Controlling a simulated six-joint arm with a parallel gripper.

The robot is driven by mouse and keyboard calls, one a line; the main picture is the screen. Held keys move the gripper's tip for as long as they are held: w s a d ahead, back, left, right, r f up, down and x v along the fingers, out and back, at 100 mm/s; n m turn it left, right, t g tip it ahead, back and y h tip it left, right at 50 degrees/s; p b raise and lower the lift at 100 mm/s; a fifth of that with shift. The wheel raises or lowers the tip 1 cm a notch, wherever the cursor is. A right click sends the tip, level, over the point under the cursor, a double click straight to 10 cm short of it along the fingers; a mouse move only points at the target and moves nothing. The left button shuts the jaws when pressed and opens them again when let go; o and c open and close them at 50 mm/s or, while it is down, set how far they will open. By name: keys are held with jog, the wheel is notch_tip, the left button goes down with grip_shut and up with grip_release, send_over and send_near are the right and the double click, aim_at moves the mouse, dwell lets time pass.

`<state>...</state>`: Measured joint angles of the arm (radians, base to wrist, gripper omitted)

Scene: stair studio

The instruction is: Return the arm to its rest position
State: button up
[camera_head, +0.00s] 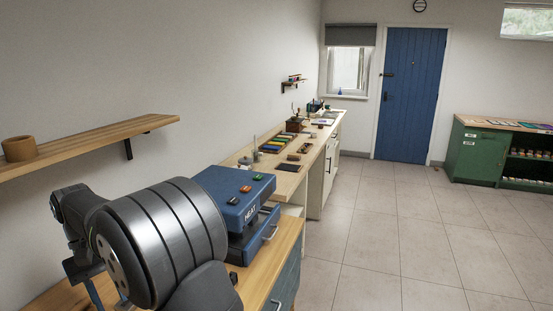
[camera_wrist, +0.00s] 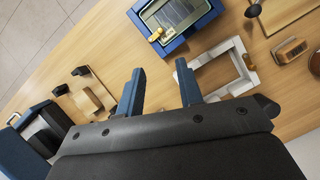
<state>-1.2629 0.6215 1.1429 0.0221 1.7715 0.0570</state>
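My gripper (camera_wrist: 160,78) shows in the wrist view with its two blue fingers spread apart. Nothing is between the fingers, only the wooden bench top (camera_wrist: 105,55) beyond them. In the head view my arm, with its large dark grey joint, stands folded at the lower left in front of the bench. My gripper's fingers cannot be made out in the head view.
The head view shows a blue press marked HEAT (camera_head: 240,196) close right of my arm, and a wooden wall shelf (camera_head: 95,145) above left. The wrist view shows a blue-framed tray (camera_wrist: 207,20), a white frame (camera_wrist: 203,60) and wooden blocks on the bench. The tiled floor is clear.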

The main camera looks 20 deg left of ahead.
jog(key=x, duration=1.5)
jog(key=shift+r, duration=0.1)
jog(key=shift+s+d+f, duration=0.15)
jog(key=shift+f, duration=0.2)
jog(key=shift+d+n+t, duration=0.1)
jog(key=shift+n+t, duration=0.2)
jog(key=shift+n, duration=0.5)
jog(key=v, duration=1.7)
jog(key=w+d+f+m+g+y, duration=0.3)
jog(key=w+d+f+m, duration=0.1)
jog(key=m, duration=0.4)
jog(key=w+d+f+m+g+y, duration=0.3)
jog(key=w+d+f+m, duration=0.2)
jog(key=d+m, duration=0.4)
jog(key=shift+w+f+m, duration=0.15)
jog(key=shift+w+m, duration=0.15)
jog(key=shift+w, duration=0.1)
